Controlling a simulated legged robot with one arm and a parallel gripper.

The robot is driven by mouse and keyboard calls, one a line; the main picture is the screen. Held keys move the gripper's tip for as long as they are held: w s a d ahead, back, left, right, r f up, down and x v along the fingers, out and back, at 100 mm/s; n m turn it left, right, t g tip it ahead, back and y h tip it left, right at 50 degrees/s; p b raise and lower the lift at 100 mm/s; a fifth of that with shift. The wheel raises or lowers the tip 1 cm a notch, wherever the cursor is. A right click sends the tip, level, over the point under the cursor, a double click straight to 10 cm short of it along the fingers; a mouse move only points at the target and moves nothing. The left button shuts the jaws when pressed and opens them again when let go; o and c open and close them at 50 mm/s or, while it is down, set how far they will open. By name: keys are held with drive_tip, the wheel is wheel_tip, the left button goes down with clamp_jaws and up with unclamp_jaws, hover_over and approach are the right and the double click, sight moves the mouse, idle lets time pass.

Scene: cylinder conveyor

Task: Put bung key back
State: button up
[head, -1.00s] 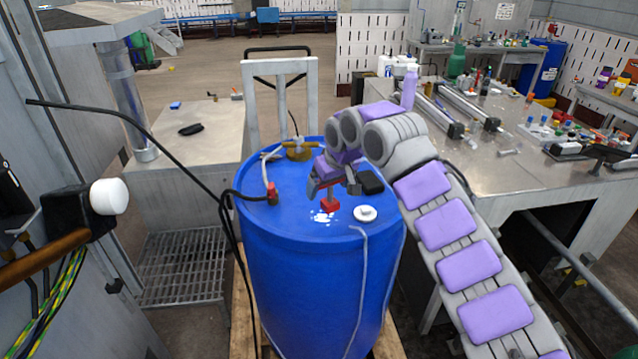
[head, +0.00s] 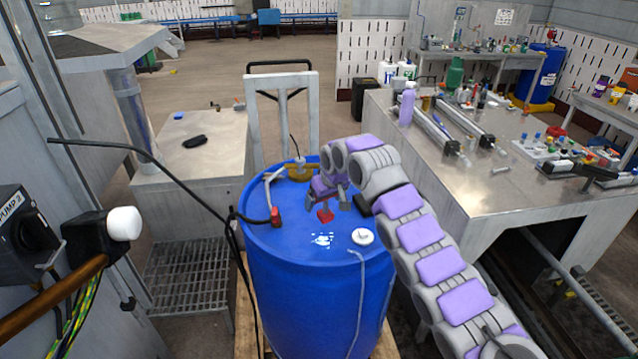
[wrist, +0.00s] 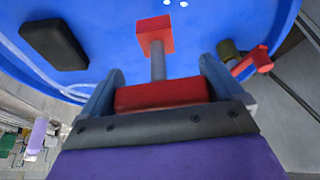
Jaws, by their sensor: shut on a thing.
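The bung key is red with a grey shank; it shows in the head view (head: 325,216) and the wrist view (wrist: 157,72). My gripper (head: 327,203) is shut on its red handle, with one finger on each side in the wrist view. The shank ends in a red block (wrist: 154,33) pointing away from the jaws. The key is over the top of the blue drum (head: 300,290), behind and left of a white cap (head: 363,236). It appears clear of the lid, though the exact gap cannot be told.
A red fitting (head: 276,217) with a black hose and a brass fitting (head: 300,172) stand on the drum lid. A hand truck (head: 283,120) stands behind it. A steel bench (head: 180,160) is at left; a cluttered workbench (head: 480,190) is at right.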

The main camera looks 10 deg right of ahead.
drive_tip(key=shift+w+f+p, duration=0.4)
drive_tip(key=shift+w+f, duration=0.4)
drive_tip(key=shift+w, duration=0.75)
drive_tip(key=shift+w+f+p, duration=0.35)
drive_tip(key=shift+w+f, duration=0.4)
drive_tip(key=shift+w, duration=0.8)
drive_tip(key=shift+w+f+p, duration=0.4)
drive_tip(key=shift+w+f, duration=0.4)
drive_tip(key=shift+w, duration=0.75)
drive_tip(key=shift+r, duration=0.1)
drive_tip(key=o, duration=1)
